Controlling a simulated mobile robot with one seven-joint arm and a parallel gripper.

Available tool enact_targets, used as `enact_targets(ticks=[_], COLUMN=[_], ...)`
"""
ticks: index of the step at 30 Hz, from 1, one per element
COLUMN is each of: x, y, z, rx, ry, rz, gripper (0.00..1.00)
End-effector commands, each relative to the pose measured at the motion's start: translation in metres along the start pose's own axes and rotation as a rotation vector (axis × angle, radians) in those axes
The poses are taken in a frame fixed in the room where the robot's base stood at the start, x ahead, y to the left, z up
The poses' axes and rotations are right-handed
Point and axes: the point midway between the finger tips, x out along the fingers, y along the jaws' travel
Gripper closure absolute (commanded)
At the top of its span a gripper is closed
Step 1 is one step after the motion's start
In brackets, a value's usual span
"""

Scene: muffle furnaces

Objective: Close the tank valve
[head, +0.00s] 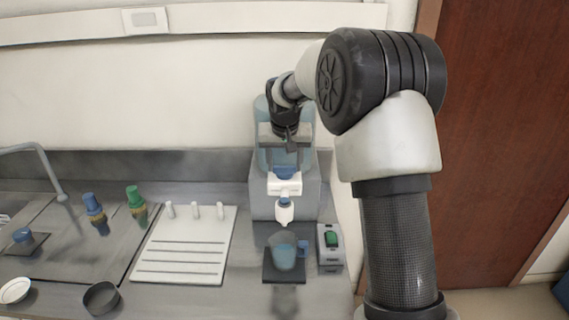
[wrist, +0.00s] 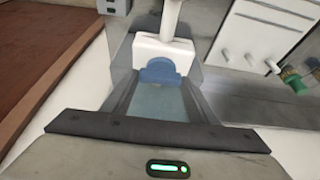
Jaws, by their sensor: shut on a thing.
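The tank (head: 262,108) is a clear bluish vessel on a grey box against the back wall. A blue valve piece (head: 285,173) sits at its front, above a white block and a white spout (head: 284,213). My gripper (head: 286,165) reaches down in front of the tank and is shut on the blue valve piece. In the wrist view the blue valve piece (wrist: 160,72) lies between the tips of my gripper (wrist: 160,80), against the white block (wrist: 163,50). The fingers are hard to make out in the head view.
A clear beaker (head: 286,252) with bluish liquid stands on a dark pad below the spout. A grey box with a green switch (head: 331,239) is right of it. A white rack (head: 185,250), blue and green taps (head: 137,199) and a sink lie left. A brown door (head: 500,130) stands right.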

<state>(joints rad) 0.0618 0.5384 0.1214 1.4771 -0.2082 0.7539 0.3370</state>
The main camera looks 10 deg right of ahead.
Motion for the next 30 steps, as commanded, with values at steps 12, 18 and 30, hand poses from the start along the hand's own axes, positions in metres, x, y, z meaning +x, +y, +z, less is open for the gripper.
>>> enact_targets(ticks=[12,18,30], x=[-0.001,0.000,-0.052], y=[-0.001,0.000,-0.001], z=[0.000,0.000,-0.002], rx=[-0.002,-0.001,-0.001], ry=[0.001,0.001,0.006], rz=[0.000,0.000,0.000], gripper=[0.28,0.28,0.28])
